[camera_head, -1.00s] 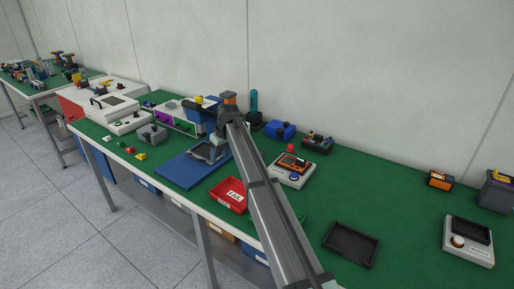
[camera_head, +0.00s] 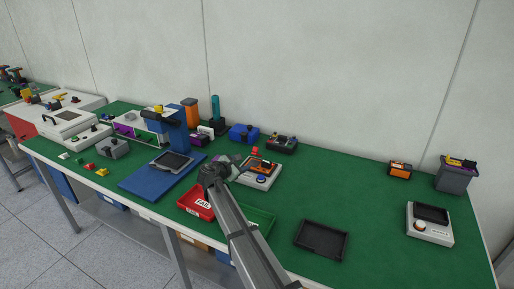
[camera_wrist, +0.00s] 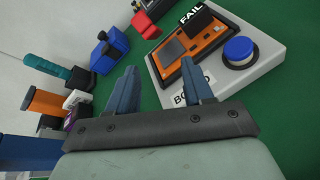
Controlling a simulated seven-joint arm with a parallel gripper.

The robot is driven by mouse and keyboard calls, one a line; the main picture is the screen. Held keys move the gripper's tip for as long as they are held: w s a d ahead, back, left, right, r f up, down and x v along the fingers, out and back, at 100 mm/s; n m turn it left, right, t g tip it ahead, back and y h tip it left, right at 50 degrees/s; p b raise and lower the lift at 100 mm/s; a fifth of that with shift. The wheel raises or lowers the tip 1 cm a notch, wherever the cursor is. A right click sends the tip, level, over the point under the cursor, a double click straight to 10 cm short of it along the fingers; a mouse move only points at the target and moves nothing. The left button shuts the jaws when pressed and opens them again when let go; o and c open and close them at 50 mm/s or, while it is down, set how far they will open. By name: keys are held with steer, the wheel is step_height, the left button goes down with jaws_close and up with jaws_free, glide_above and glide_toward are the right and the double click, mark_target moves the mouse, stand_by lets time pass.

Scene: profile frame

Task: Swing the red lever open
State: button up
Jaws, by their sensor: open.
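A light grey test fixture (camera_head: 257,180) holds an orange board and has a blue button on its front. It also shows in the wrist view, with the orange board (camera_wrist: 190,52) and the blue button (camera_wrist: 239,50). A small red part (camera_head: 255,151), which looks like the red lever, stands at the fixture's back edge. In the wrist view this red part (camera_wrist: 145,26) is beyond the fingertips, upper middle. My gripper (camera_wrist: 158,65) is open with nothing between its fingers. In the head view it is at the fixture's left side, partly hidden by my wrist.
A red FAIL tray (camera_head: 193,203) and a green tray (camera_head: 262,219) lie near my arm. A blue box (camera_head: 243,133) and a dark box (camera_head: 282,144) stand behind the fixture. A black tray (camera_head: 321,240) lies to the right. Green tabletop is clear right of the fixture.

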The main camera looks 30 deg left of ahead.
mark_target(255, 149)
steer(key=n, duration=0.1)
steer(key=d+n+t, duration=0.1)
steer(key=n+t, duration=0.1)
steer(key=shift+s+d+r+n+y, duration=0.2)
steer(key=shift+s+r+n+y, duration=0.1)
steer(key=shift+s+r+n, duration=0.1)
steer(key=n+t, duration=0.1)
steer(key=n, duration=0.2)
steer(key=shift+s+r+t+y, duration=0.2)
steer(key=shift+r+t+y, duration=0.2)
steer(key=w, duration=1.3)
steer(key=shift+w, duration=0.3)
steer(key=shift+c, duration=0.4)
jaws_close()
